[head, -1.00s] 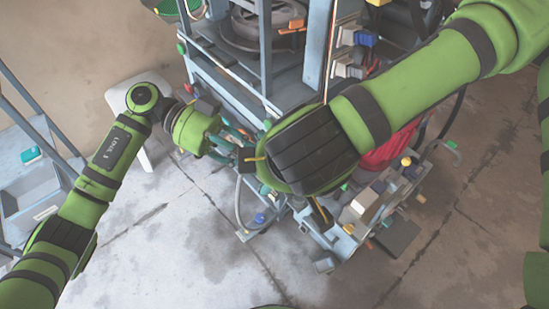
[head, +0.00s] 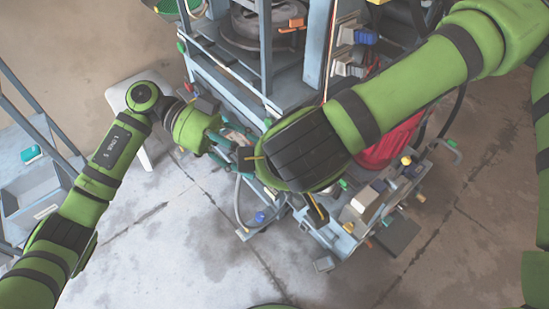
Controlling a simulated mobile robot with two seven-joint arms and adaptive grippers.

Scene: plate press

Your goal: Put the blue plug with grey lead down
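A small blue plug (head: 261,217) shows low at the front left of the press, by a small grey foot plate. A grey lead (head: 238,200) hangs in a loop beside it, its upper end running up towards my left gripper. Whether this plug and lead are joined is too small to tell. My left gripper (head: 236,143) is at the press's left side, above the lead, its dark teal fingers apart with a pale gap between them. I see no plug clearly between them. My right gripper (head: 285,170) is beside it, its fingers hidden beneath its own wrist.
The grey press frame (head: 265,60) stands behind both grippers. Blue and grey connectors (head: 365,37) sit on its right side. A lower ledge carries a pale box (head: 365,198) and a yellow knob (head: 406,161). A white stool (head: 140,95) stands at left. The front floor is clear.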

